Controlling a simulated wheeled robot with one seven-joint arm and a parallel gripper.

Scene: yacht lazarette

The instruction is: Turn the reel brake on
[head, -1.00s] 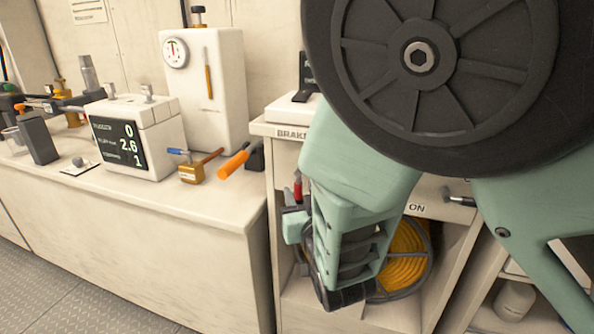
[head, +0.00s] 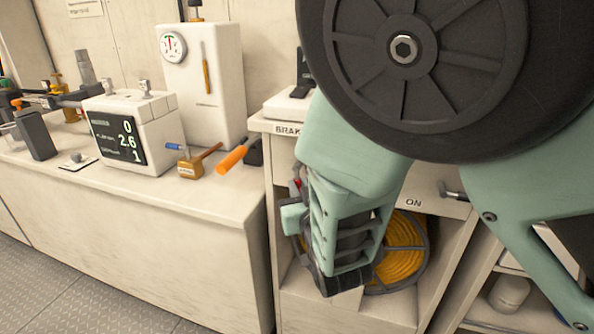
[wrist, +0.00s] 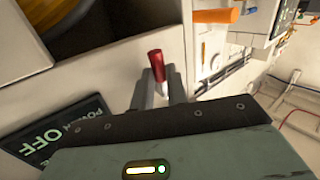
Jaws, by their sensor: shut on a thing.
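A red-tipped lever (wrist: 156,64) stands up between the fingers of my gripper (wrist: 161,90) in the wrist view. The fingers are shut on its pale lower part, below the red grip. In the head view a bit of the red lever (head: 296,184) shows at the left of the cabinet opening, mostly hidden by my wrist. The reel with yellow hose (head: 401,258) sits inside the cabinet, behind and right of my wrist. A "BRAKE" label (head: 287,129), partly covered, is on the cabinet's upper front edge. An "ON" label (head: 413,202) is farther right.
A dark handle (head: 452,192) sticks out right of the "ON" label. A dark "POWER OFF" display (wrist: 58,141) is beside my gripper. An orange-handled tool (head: 232,160) and a white box with a screen (head: 133,133) stand on the left counter. Floor is clear at lower left.

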